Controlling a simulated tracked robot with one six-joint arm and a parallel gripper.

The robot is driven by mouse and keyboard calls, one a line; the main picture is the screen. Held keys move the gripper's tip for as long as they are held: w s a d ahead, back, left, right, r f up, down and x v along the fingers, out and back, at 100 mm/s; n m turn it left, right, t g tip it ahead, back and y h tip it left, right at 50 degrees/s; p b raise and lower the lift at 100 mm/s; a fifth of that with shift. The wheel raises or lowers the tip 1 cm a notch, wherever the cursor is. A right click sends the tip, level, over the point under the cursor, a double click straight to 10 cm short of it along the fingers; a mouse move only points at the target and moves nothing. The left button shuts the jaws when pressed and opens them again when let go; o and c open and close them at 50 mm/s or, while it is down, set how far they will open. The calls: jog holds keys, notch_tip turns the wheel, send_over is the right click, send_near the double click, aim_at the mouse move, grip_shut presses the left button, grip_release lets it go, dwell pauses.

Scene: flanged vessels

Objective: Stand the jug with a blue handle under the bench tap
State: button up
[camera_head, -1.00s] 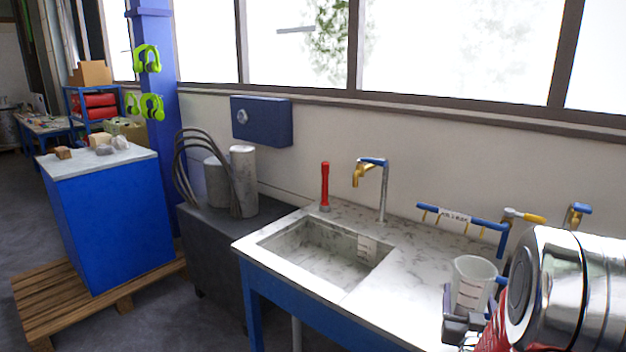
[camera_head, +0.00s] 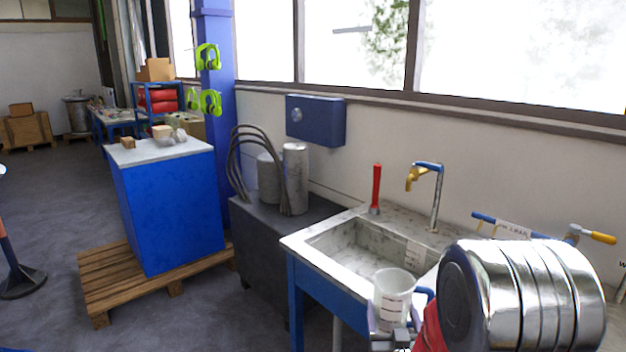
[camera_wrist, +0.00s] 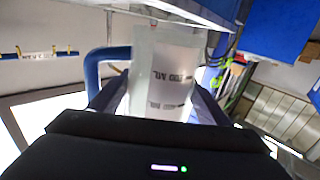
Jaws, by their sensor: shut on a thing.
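The jug (camera_head: 393,293) is a translucent beaker with dark graduation marks, held upright in front of the sink's front edge. Its blue handle (camera_wrist: 97,68) shows in the wrist view, on the jug's left side. My gripper (camera_head: 392,338) is shut on the jug; in the wrist view its dark fingers (camera_wrist: 157,100) press on both sides of it. The bench tap (camera_head: 428,178), with a brass spout and blue lever on a steel pipe, stands behind the sink, up and to the right of the jug. My arm hides part of the bench.
The sink basin (camera_head: 352,249) is sunk in the marble bench top (camera_head: 300,240). A red-handled tool (camera_head: 376,188) stands upright behind it. A blue rail (camera_head: 500,224) and another brass-handled tap (camera_head: 592,234) are at right. A dark cabinet (camera_head: 265,255) with grey cylinders stands left.

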aim_at(379, 315)
jog(key=a+y, duration=0.1)
jog(key=a, duration=0.2)
jog(key=shift+a+n, duration=0.3)
jog(key=shift+a, duration=0.05)
jog(key=shift+r, duration=0.2)
jog(key=shift+r, duration=0.15)
jog(key=shift+s, duration=0.3)
jog(key=s+f, duration=0.4)
jog(key=f, duration=0.3)
jog(key=shift+s, duration=0.15)
dwell(0.5)
